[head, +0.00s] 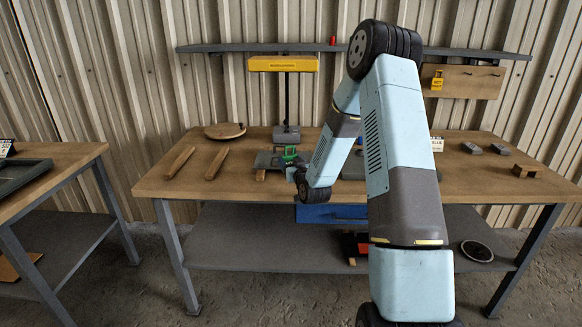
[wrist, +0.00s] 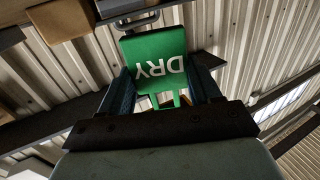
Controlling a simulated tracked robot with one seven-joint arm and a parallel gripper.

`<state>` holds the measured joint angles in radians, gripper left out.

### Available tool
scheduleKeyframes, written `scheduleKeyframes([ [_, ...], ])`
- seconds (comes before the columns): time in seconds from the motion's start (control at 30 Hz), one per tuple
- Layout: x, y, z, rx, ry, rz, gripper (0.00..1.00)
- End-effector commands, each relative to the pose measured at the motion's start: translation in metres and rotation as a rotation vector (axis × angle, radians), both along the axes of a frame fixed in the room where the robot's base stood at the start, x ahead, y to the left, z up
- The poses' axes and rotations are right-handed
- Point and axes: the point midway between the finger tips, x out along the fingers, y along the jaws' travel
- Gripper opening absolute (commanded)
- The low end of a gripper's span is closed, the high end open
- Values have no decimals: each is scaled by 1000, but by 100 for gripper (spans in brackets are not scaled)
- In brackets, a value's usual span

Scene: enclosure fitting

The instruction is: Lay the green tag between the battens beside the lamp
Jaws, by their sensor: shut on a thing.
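The green tag (wrist: 155,55), lettered "DRY", is held between the fingers of my gripper (wrist: 163,82); the lettering is upside down in the wrist view. In the head view the tag (head: 290,153) shows small and green at my gripper (head: 292,166), over the table's middle-left near its front edge. Two wooden battens (head: 179,162) (head: 217,163) lie apart on the table's left part, with bare tabletop between them. The lamp (head: 284,64) has a yellow head on a dark post and a grey base, behind and right of the battens. My gripper is right of both battens.
A dark grey piece (head: 266,160) lies beside the tag, partly hidden by my arm. A round wooden board (head: 225,131) lies behind the battens. Small grey blocks (head: 471,148) and a wooden piece (head: 524,171) lie at right. A wall shelf (head: 220,48) runs behind.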

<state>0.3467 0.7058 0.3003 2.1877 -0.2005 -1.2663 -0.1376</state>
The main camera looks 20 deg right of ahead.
Motion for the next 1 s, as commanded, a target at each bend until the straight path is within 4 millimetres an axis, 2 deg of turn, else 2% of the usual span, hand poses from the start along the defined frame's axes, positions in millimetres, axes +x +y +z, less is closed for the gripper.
scheduleKeyframes([
  [0.1, 0, 0, -13, 1, 1, -1, 33],
  [0.97, 0, -1, -26, 0, -1, -1, 33],
  [1.0, 0, -1, -26, 0, 0, -1, 64],
])
